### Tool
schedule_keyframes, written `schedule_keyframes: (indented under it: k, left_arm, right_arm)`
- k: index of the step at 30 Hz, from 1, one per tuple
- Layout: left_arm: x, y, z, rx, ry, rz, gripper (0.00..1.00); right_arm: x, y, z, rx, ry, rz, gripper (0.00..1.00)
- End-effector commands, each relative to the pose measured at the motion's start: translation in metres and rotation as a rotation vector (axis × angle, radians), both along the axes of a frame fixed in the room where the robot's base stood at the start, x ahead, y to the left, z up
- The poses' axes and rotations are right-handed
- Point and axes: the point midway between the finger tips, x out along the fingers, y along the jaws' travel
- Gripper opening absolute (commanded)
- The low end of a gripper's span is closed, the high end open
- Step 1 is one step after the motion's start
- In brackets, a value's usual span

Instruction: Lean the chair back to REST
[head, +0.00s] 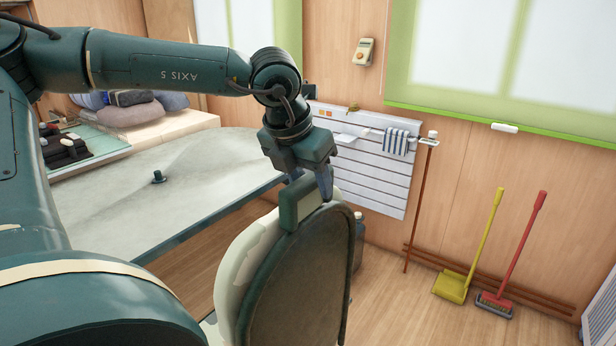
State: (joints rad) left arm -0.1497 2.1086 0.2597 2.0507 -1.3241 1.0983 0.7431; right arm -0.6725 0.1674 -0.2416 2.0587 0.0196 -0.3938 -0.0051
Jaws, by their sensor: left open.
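The chair back (293,282) is a rounded panel with a dark face and a pale cream shell, at the lower middle of the head view. It stands steeply beside the end of the grey table. My left gripper (308,203) points down at the top edge of the chair back. Its jaws are open, with one finger on the near side of the edge and the other partly behind it. I cannot tell whether the fingers touch the chair. The lower part of the chair is out of frame. My right gripper is not in view.
The grey table (190,180) lies to the left, with a small dark knob (158,177) on it. Cushions (130,108) lie behind. A slatted wall panel (365,160) hangs behind the chair. A yellow dustpan (452,286) and a red-handled brush (496,304) lean on the right wall. Floor right of the chair is clear.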

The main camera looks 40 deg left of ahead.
Motion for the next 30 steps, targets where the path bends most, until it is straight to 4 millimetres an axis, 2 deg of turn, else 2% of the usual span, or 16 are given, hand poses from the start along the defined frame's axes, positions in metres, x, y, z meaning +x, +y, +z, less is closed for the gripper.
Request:
schedule_keyframes:
  k: [8, 25, 30]
  left_arm:
    - [0.0002, 0.0000, -0.0013, 0.000, 0.001, 0.000, 0.48]
    - [0.0002, -0.0001, -0.0009, 0.000, 0.000, 0.000, 0.02]
    - [0.0002, -0.0001, -0.0008, -0.001, 0.000, 0.000, 0.00]
  right_arm:
    - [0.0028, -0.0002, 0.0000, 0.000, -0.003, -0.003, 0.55]
    - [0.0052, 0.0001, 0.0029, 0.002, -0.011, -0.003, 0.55]
    - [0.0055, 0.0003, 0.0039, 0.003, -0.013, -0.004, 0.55]
